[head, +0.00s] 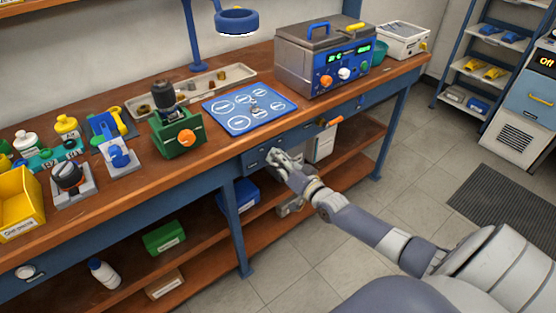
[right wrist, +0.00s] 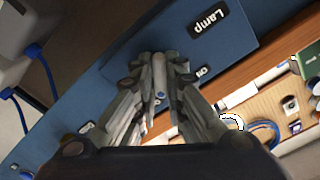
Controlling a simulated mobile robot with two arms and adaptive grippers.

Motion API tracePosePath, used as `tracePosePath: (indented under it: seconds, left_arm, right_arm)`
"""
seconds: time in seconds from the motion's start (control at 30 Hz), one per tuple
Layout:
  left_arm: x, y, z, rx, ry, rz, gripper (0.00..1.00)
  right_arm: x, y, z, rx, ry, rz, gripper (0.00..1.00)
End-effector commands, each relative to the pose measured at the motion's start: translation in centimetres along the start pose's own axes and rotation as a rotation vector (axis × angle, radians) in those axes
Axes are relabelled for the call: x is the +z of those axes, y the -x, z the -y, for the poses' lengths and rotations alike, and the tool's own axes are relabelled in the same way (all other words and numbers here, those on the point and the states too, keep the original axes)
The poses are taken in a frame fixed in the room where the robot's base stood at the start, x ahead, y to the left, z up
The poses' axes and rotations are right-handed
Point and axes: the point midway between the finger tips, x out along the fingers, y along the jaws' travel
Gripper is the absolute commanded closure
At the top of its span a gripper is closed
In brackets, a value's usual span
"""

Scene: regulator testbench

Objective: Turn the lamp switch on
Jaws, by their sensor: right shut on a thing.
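The lamp switch box is a blue panel on the bench front with a black "Lamp" label (right wrist: 208,22) in the right wrist view. A pale switch lever (right wrist: 160,72) sticks out from this panel. My right gripper (right wrist: 160,80) is shut around the lever, with a finger on each side. Small white labels beside the lever are partly hidden by the fingers. In the head view my right gripper (head: 275,158) is at the blue bench front, below the blue mat; the lever is too small to make out there. The blue ring lamp (head: 237,20) hangs above the bench. My left gripper is not in view.
A regulator unit (head: 324,55) with orange and white knobs stands on the bench. The blue mat (head: 248,108) lies above my gripper. An orange handle (head: 331,122) sticks out from the bench front to the right. A lower shelf holds bins.

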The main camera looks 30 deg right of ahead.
Motion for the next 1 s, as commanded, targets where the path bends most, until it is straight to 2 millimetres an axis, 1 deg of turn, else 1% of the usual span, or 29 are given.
tracePosePath:
  seconds: [0.3,0.77,0.8,0.83,0.87,1.0]
  left_arm:
    - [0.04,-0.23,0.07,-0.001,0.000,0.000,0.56]
    - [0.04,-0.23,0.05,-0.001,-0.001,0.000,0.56]
    - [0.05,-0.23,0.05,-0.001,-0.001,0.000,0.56]
    - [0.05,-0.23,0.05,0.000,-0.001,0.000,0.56]
    - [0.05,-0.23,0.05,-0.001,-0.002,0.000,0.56]
    - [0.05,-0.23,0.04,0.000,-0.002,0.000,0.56]
  right_arm:
    - [0.09,0.04,-0.08,0.001,-0.087,0.002,1.00]
    - [0.09,0.04,-0.08,0.002,-0.100,0.002,1.00]
    - [0.09,0.04,-0.08,0.002,-0.099,0.002,0.80]
    - [0.08,0.04,-0.08,0.002,-0.099,0.002,0.73]
    - [0.08,0.04,-0.08,0.002,-0.099,0.002,0.69]
    - [0.05,0.03,-0.06,0.001,-0.098,0.001,0.69]
